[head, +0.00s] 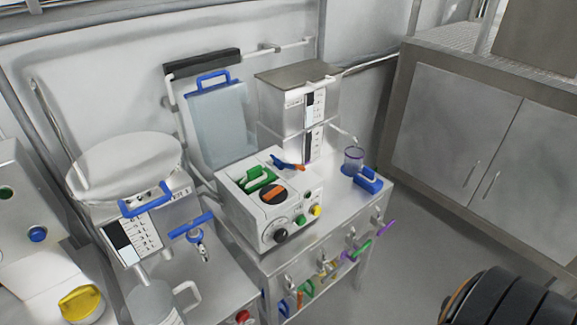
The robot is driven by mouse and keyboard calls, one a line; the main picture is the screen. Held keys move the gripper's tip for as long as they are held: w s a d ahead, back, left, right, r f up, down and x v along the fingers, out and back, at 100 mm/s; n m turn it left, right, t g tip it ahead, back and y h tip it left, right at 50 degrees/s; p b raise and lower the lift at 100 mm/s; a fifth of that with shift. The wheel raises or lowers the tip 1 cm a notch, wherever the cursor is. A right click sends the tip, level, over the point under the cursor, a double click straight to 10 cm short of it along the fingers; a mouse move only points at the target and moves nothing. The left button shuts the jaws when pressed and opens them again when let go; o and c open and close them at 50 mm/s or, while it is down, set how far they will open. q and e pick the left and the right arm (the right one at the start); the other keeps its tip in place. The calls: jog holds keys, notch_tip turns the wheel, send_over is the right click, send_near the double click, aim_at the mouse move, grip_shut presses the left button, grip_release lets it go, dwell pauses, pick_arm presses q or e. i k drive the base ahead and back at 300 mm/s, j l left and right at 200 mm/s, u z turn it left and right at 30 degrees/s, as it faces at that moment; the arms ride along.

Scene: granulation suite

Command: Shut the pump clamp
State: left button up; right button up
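The pump (262,205) is a white box on a metal bench. A green pump head (257,180) sits in an opening in its top. A blue lever with an orange end (287,163) sticks out at the pump's back right edge; it looks like the clamp, but I cannot tell for sure whether it is open. Neither of my grippers shows, and nothing of mine touches the pump.
A blue-handled object (368,180) and a small purple-rimmed cup (353,160) stand right of the pump. Stacked metal boxes (298,100) rise behind it. A vessel with blue handles (130,175) is at left. Coloured valve handles line the bench front.

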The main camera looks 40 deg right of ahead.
aim_at(278, 163)
jog(key=l, duration=0.65)
jog(key=k+l+u, duration=0.1)
jog(key=l, duration=0.5)
jog(key=k+l, duration=0.1)
jog(key=l, duration=0.55)
jog(key=u, duration=0.05)
